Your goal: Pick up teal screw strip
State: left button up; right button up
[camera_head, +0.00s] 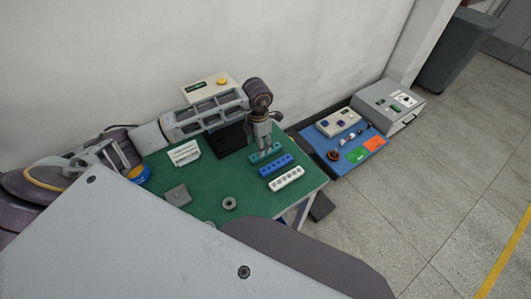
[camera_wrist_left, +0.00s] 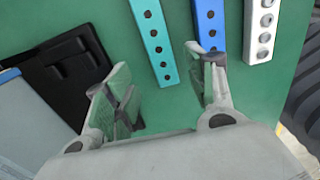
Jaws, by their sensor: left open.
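The teal screw strip (camera_head: 257,159) lies on the green table (camera_head: 235,180). It also shows in the left wrist view (camera_wrist_left: 152,38), with dark screw holes in a row. My left gripper (camera_head: 265,152) points down at the strip and partly hides it. In the left wrist view, the open left gripper (camera_wrist_left: 163,92) has one finger on each side of the strip's near end. Nothing is between the fingers except the view of the strip and table; I cannot tell the exact height above it. My right gripper is in neither view.
A blue strip (camera_head: 276,166) and a white strip (camera_head: 287,179) lie close beside the teal one. A black tray (camera_head: 227,139), a grey block (camera_head: 178,195) and a metal ring (camera_head: 229,203) are also on the table. A blue-topped station (camera_head: 345,166) stands right.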

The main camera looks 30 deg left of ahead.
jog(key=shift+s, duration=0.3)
pick_arm(q)
jog(key=shift+f, duration=0.25)
notch_tip(320, 180, down, 3)
jog(key=shift+d+f+p, duration=0.15)
jog(key=shift+p, duration=0.35)
jog(key=shift+f, duration=0.7)
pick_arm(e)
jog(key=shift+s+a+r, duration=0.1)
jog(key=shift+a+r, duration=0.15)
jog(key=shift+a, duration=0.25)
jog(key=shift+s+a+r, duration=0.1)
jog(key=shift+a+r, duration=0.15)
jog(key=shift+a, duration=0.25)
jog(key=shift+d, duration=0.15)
